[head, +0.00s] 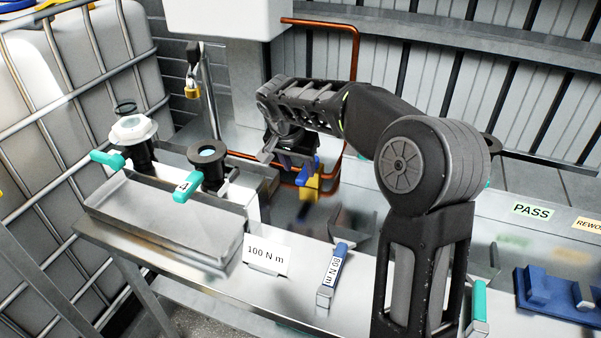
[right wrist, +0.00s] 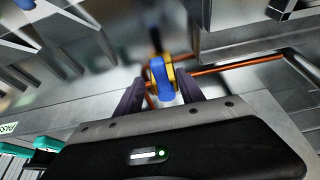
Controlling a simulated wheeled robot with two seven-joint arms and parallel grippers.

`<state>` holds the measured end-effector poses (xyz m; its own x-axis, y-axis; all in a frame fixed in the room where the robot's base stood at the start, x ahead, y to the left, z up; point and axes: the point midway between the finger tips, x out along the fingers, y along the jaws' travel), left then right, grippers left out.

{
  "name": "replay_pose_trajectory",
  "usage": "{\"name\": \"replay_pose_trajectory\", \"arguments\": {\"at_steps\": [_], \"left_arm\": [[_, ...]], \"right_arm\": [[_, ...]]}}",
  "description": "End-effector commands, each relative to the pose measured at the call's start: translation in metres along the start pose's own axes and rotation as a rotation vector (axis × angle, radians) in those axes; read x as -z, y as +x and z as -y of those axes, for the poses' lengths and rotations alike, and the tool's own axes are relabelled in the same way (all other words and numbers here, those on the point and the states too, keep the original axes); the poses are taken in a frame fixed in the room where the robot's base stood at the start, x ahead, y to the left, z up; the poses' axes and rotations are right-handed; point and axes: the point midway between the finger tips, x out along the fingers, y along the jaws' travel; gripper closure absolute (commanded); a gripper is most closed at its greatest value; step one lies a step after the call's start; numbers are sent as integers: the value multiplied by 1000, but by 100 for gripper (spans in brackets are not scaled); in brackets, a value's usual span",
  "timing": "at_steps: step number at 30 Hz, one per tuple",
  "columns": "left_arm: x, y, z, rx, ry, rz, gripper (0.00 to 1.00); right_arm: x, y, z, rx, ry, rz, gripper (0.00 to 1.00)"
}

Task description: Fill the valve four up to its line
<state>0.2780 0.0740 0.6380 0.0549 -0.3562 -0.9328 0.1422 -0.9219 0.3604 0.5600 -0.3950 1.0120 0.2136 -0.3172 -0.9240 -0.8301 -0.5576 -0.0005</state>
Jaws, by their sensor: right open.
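Valve four has a teal handle marked "4" (head: 184,187), set below a black upright cup-like fitting (head: 207,156) on the metal trough at the left. Its fill line cannot be made out. My right gripper (head: 291,167) is open at the centre of the head view, to the right of valve four and apart from it. In the right wrist view, its two fingers (right wrist: 160,92) stand either side of a blue-and-yellow item (right wrist: 160,78). That item also shows in the head view (head: 311,182), partly hidden by the gripper. Contact cannot be told. My left gripper is out of view.
A second teal-handled valve with a white cap (head: 133,130) stands left of valve four. A "100 N m" card (head: 267,255) and a blue "80 N m" tool (head: 331,275) are at the front. A copper pipe (head: 355,70) runs behind my right arm. A blue block (head: 555,298) lies right.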

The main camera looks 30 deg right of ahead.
Motion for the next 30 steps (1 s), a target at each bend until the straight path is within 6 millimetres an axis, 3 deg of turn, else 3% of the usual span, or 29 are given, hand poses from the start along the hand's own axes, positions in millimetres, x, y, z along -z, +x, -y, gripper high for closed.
{"name": "replay_pose_trajectory", "arguments": {"at_steps": [3,9,30], "left_arm": [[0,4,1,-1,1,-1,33],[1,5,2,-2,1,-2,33],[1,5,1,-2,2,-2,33]], "right_arm": [[0,-20,1,4,1,-3,55],[0,-39,0,2,0,-1,55],[0,-40,0,0,0,0,55]]}}
